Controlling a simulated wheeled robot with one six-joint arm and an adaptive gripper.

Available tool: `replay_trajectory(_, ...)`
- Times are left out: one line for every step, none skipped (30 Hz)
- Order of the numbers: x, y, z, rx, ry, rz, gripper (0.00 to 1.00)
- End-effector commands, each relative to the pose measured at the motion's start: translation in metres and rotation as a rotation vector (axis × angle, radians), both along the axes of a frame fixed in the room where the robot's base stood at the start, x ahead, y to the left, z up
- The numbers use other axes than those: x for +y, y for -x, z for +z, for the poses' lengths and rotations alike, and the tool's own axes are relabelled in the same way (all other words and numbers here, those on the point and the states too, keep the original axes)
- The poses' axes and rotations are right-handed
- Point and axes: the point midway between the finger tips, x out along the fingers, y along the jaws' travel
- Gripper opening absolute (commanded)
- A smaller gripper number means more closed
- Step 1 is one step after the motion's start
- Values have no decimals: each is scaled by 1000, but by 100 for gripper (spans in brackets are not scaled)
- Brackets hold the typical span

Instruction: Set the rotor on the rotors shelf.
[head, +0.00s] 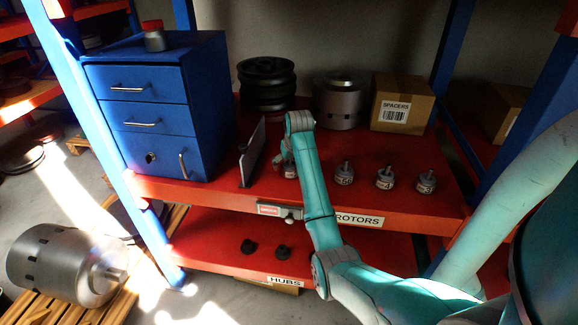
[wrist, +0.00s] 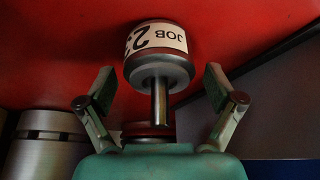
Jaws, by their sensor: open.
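A small metal rotor with a white label reading "JOB" and partly visible digits (wrist: 158,48) stands on the red surface in the wrist view, its shaft pointing towards my gripper. My gripper (wrist: 160,88) is open, with one finger on each side of the shaft and clear gaps on both sides. In the head view this rotor (head: 290,171) is upright on the red rotors shelf (head: 390,207), left of three similar rotors (head: 343,173), (head: 385,178), (head: 426,182). My gripper (head: 286,152) is just above it, partly hidden by my arm.
A grey upright plate (head: 252,152) stands close left of my gripper. A blue drawer cabinet (head: 155,108), black stacked wheels (head: 266,84), a grey cylinder (head: 338,101) and a spacers box (head: 402,103) stand behind. Below is the hubs shelf (head: 225,255). A large rotor (head: 62,264) lies on a pallet.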

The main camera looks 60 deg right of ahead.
Motion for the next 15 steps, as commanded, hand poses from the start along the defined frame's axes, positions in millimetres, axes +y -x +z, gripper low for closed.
replay_trajectory(1,2,8,-2,2,0,92)
replay_trajectory(3,3,13,-3,3,0,92)
replay_trajectory(5,6,20,-3,3,0,92)
replay_trajectory(6,7,26,-4,3,0,92)
replay_trajectory(7,9,32,-4,3,0,92)
replay_trajectory(10,12,40,-4,3,0,92)
replay_trajectory(11,14,46,-4,3,0,92)
replay_trajectory(12,15,51,-4,3,0,92)
replay_trajectory(15,18,58,-3,3,0,92)
replay_trajectory(16,19,63,-3,3,0,92)
replay_trajectory(17,21,68,-2,2,0,92)
replay_trajectory(19,23,74,-3,3,0,92)
replay_trajectory(20,24,78,-2,2,0,92)
replay_trajectory(21,26,82,-2,1,0,92)
replay_trajectory(22,27,87,-3,3,0,92)
